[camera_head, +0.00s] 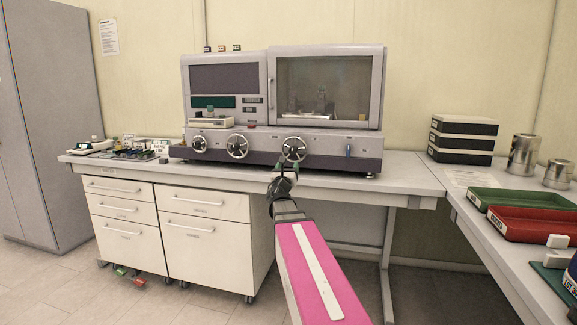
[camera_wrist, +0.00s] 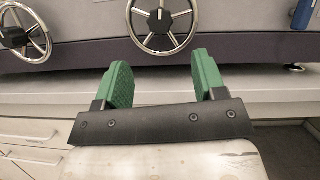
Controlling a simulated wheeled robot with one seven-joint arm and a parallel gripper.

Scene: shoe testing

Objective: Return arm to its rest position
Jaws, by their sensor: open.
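My gripper (camera_head: 287,163) is stretched out toward the front of the grey testing machine (camera_head: 230,160), close to its right handwheel (camera_head: 294,149). In the wrist view, its two green fingers (camera_wrist: 160,84) are spread apart with nothing between them. The right handwheel (camera_wrist: 160,18) shows beyond the fingers, above the gap, and appears apart from them. The middle handwheel (camera_wrist: 26,32) is at the upper left of the wrist view. My pink arm runs from the lower middle of the head view up to the bench edge.
The machine stands on a grey bench (camera_head: 395,181) with white drawer cabinets (camera_head: 213,238) below. A side table at the right holds a green tray (camera_head: 520,199), a red tray (camera_head: 535,226), stacked black boxes (camera_head: 462,140) and metal cylinders (camera_head: 523,154). Small items lie at the bench's left end.

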